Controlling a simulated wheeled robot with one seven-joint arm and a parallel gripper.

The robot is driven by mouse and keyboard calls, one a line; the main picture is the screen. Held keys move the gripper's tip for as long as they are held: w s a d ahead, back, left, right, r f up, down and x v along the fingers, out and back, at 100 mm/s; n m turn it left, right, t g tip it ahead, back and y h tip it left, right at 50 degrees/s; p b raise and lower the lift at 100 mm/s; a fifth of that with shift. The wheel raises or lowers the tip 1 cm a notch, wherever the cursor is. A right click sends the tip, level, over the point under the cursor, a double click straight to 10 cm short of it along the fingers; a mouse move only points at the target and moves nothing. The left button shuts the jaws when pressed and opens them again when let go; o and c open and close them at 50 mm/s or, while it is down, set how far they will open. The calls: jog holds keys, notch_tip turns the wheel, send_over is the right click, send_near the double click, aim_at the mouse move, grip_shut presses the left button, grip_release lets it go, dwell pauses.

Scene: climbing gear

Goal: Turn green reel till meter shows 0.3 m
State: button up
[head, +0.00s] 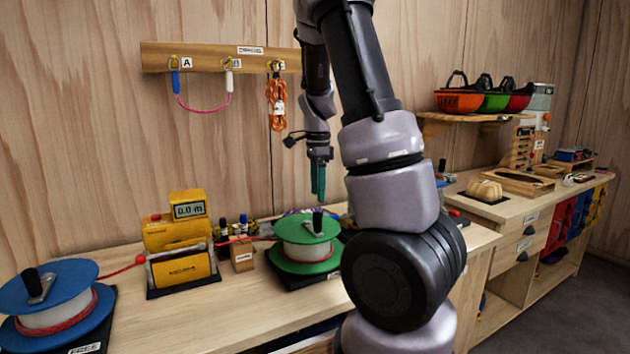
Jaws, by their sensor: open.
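The green reel (304,248) lies flat on its dark base on the bench, with a white hub and a black upright crank knob (317,222) on top. The yellow meter (188,209) stands left of it and its display reads 0.0 m. A red cord runs from the blue reel (50,296) to the meter and on towards the green reel. My gripper (318,190) points down above the green reel, close over the crank knob but apart from it. Its fingers are open and empty. My arm hides part of the bench to the right.
A rail (215,58) on the wall holds a pink cord and an orange rope bundle. Small bottles and a wooden block (242,255) stand between meter and green reel. Front bench wood is clear.

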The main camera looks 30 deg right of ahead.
aim_at(314, 213)
notch_tip(314, 213, down, 8)
jog(key=shift+d, duration=0.1)
dwell(0.4)
grip_shut()
jog(key=shift+a, duration=0.6)
jog(key=a, duration=0.1)
jog(key=w+a, duration=0.2)
jog(key=a, duration=0.1)
jog(key=shift+w+a, duration=0.4)
jog(key=shift+w, duration=0.2)
jog(key=shift+w+a, duration=0.35)
jog(key=shift+w, duration=0.25)
